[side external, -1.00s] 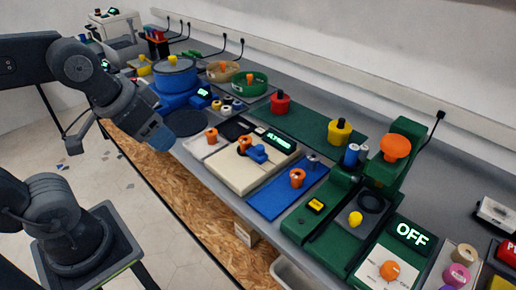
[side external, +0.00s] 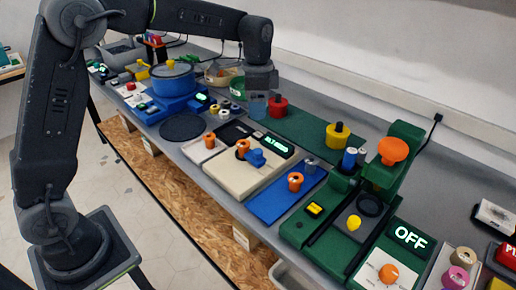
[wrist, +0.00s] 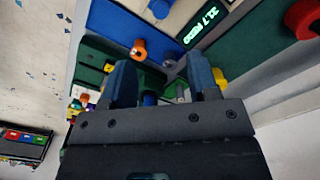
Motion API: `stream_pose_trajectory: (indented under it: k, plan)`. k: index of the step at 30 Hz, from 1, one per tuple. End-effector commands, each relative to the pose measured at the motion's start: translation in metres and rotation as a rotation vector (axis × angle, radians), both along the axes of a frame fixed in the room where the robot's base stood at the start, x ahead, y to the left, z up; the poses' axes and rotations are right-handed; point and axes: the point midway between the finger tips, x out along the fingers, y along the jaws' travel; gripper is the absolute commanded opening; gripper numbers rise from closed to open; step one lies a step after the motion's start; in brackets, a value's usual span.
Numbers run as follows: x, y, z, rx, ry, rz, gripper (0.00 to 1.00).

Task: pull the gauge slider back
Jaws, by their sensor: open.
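The gauge is a cream block (side external: 236,174) on the bench, with a dark strip carrying a lit green readout (side external: 277,143). Its blue slider (side external: 255,158) sits on the block beside an orange knob (side external: 242,147). In the wrist view the readout (wrist: 198,25) shows at the top, with a blue rounded part (wrist: 160,8) beside it, probably the slider. My gripper (side external: 258,105) is open and empty, pointing down above the bench behind the gauge, apart from the slider. Its two blue-grey fingers (wrist: 162,78) stand wide apart in the wrist view.
A blue mat (side external: 280,205) with an orange knob (side external: 295,181) lies right of the gauge. A red knob (side external: 277,104) stands close to my gripper. A blue pot (side external: 172,84) is to the left, and a green machine (side external: 350,205) to the right.

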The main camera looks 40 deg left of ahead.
Motion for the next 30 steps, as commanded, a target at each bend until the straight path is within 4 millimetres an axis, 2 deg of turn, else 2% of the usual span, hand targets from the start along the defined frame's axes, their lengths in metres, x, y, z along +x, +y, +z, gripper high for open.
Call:
stream_pose_trajectory:
  k: [7,21,25,30]
  plan:
    - [0.002,0.0,-0.024,0.0,0.008,-0.008,0.55]
    - [0.001,0.0,-0.115,0.0,0.008,-0.007,0.55]
    - [0.002,0.0,-0.131,-0.001,0.006,-0.007,0.55]
    - [0.002,0.0,-0.139,0.0,0.004,-0.006,0.55]
